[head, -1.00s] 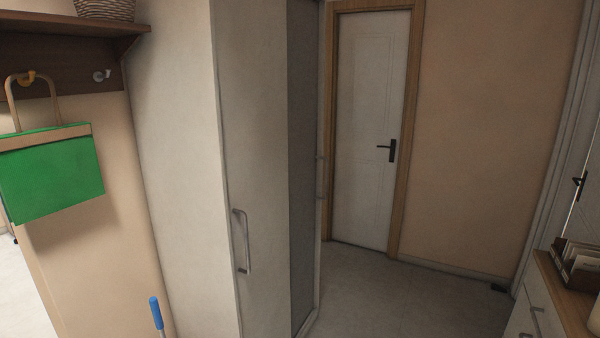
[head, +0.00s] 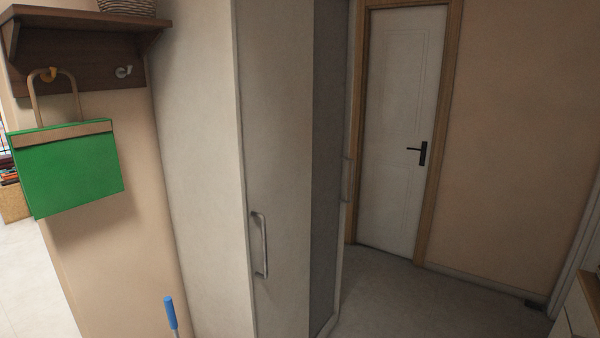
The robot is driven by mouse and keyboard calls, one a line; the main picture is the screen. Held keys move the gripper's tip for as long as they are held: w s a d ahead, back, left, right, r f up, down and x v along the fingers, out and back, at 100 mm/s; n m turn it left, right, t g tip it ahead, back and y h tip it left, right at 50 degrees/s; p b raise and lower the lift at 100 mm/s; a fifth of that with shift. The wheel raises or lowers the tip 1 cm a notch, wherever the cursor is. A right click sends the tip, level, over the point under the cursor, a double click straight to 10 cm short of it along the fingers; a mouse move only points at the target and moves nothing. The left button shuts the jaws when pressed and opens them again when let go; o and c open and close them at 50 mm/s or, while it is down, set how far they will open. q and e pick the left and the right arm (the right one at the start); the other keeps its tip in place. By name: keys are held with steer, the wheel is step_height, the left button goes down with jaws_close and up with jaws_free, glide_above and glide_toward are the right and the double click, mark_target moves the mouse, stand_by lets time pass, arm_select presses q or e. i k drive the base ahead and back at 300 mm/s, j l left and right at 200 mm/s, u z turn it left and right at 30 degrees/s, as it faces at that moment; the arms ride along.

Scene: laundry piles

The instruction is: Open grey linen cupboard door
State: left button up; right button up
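A tall grey cupboard (head: 204,150) stands in the middle of the head view. Its near door (head: 279,130) looks shut and has a vertical metal bar handle (head: 260,245) at its left edge. To the right of this door is a darker grey panel (head: 325,160). A second bar handle (head: 346,180) shows edge-on at the right side of the cupboard; I cannot tell whether the door it sits on is open. Neither of my grippers is in view.
A green bag (head: 70,170) hangs from a hook on a brown wall shelf (head: 85,50) at the left. A blue-tipped stick (head: 170,312) stands before the cupboard. A white room door (head: 400,130) is shut behind. Free floor (head: 420,305) lies to the right; a drawer unit (head: 578,310) stands at the right edge.

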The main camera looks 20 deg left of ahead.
mark_target(331, 17)
steer(key=i+l+u, duration=0.2)
steer(key=i, duration=0.3)
steer(key=i+u, duration=0.15)
steer(key=i, duration=0.3)
steer(key=i+l+u, duration=0.2)
steer(key=i, duration=0.3)
